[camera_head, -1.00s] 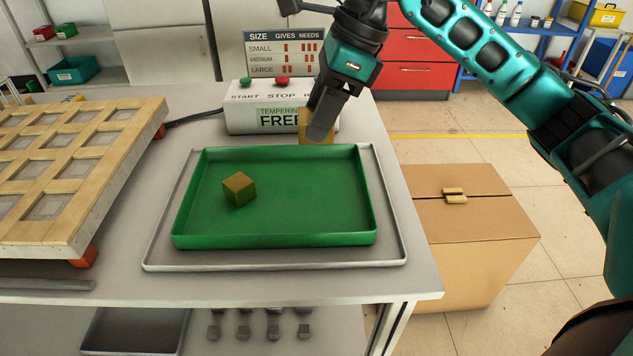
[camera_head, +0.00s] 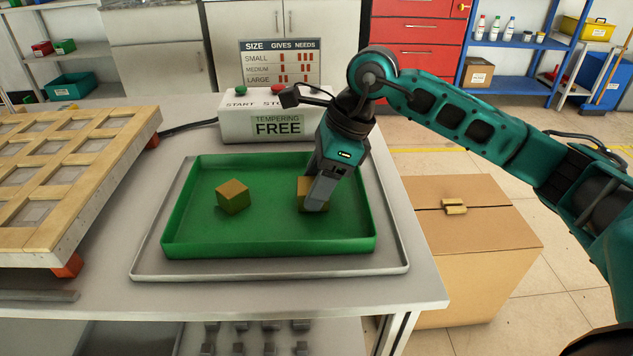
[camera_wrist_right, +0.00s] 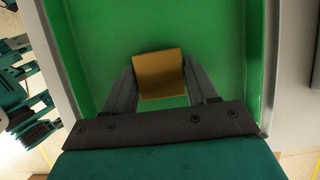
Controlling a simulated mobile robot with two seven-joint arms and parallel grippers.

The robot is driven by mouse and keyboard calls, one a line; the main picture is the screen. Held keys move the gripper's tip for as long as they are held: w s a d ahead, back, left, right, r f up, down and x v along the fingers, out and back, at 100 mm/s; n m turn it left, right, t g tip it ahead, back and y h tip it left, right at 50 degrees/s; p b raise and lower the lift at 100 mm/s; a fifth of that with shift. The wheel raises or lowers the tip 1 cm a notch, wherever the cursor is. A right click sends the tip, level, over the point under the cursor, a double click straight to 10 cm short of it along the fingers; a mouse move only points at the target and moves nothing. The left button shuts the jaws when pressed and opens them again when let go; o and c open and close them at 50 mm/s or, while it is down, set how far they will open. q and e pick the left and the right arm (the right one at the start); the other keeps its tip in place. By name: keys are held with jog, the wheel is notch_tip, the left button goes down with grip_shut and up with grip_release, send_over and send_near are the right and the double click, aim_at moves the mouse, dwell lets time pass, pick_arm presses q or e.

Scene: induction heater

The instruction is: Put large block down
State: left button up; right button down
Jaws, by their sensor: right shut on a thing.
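A gold-brown block (camera_head: 304,190) is between the fingers of my right gripper (camera_head: 318,196), at the right side of the green tray (camera_head: 265,245). In the right wrist view the block (camera_wrist_right: 160,74) sits between the two fingertips (camera_wrist_right: 160,88), with green tray floor around it. The gripper is shut on it. I cannot tell whether the block touches the tray floor. A second block (camera_head: 232,197) of like colour rests alone in the left half of the tray. My left gripper is not in view.
The green tray stands on a grey metal tray (camera_head: 150,262) on the table. Behind is the white control box (camera_head: 235,125) with buttons and a "TEMPERING FREE" label. A wooden grid rack (camera_head: 75,185) is at left. A cardboard box (camera_head: 480,235) stands at right.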

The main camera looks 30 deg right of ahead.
jog(key=c, duration=0.8)
grip_release()
jog(key=shift+f, duration=0.15)
jog(key=o, duration=0.5)
jog(key=shift+r, duration=0.35)
jog(key=p+v, duration=0.2)
jog(key=v, duration=1)
jog(key=shift+p, duration=0.3)
